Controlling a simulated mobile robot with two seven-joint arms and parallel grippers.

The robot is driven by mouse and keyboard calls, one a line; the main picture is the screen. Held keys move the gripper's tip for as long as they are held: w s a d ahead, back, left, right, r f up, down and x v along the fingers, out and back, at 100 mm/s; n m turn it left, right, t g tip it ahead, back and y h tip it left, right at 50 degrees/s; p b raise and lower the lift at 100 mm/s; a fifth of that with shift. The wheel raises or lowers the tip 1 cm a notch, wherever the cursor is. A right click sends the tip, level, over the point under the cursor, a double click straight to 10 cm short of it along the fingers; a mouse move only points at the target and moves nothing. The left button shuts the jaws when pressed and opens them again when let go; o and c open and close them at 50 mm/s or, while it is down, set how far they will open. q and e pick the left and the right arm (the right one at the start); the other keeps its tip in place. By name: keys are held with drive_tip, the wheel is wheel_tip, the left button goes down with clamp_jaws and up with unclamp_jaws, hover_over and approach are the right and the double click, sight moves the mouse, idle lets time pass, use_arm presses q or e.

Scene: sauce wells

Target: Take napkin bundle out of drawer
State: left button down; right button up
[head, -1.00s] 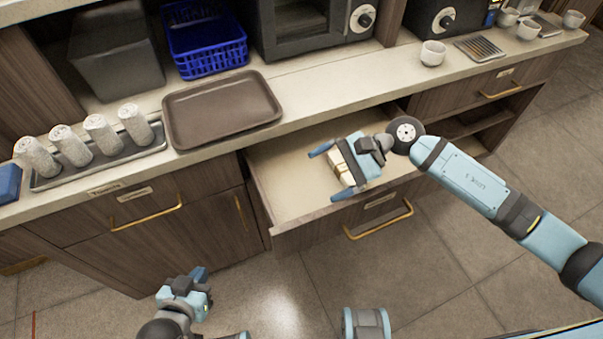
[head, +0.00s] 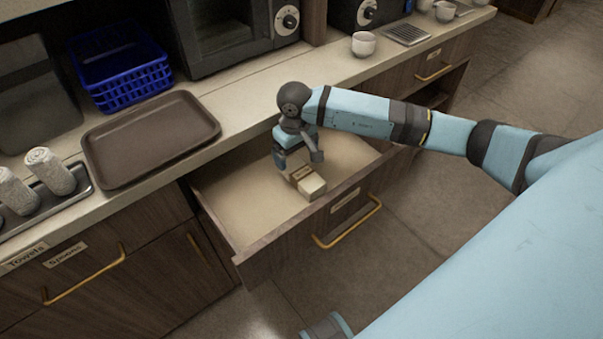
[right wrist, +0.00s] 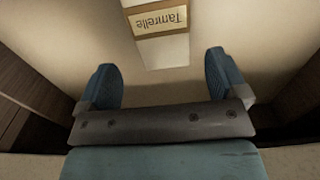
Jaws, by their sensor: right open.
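The napkin bundle (head: 311,187) is a small cream block with a brown-gold labelled band. It lies in the open drawer (head: 235,193), near the front panel. My right gripper (head: 299,166) points down into the drawer just behind the bundle. It is open and empty. In the right wrist view the bundle (right wrist: 150,48) runs from the top edge to between the open fingertips (right wrist: 160,66), with a gap on each side. Its band (right wrist: 158,22) shows upside-down lettering. The head view does not show clearly how high the fingers are. My left gripper is out of view.
The counter above holds a brown tray (head: 150,137), a blue basket (head: 120,70), rolled towels (head: 50,170) on a metal tray, and a white cup (head: 363,44). The drawer's front panel has a gold handle (head: 348,224). The drawer floor left of the bundle is clear.

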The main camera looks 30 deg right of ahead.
sight(294, 165)
drive_tip(key=f, duration=0.5)
drive_tip(key=shift+w+a+f, duration=0.1)
drive_tip(key=shift+a+f, duration=0.1)
drive_tip(key=shift+f, duration=0.2)
drive_tip(key=c, duration=1)
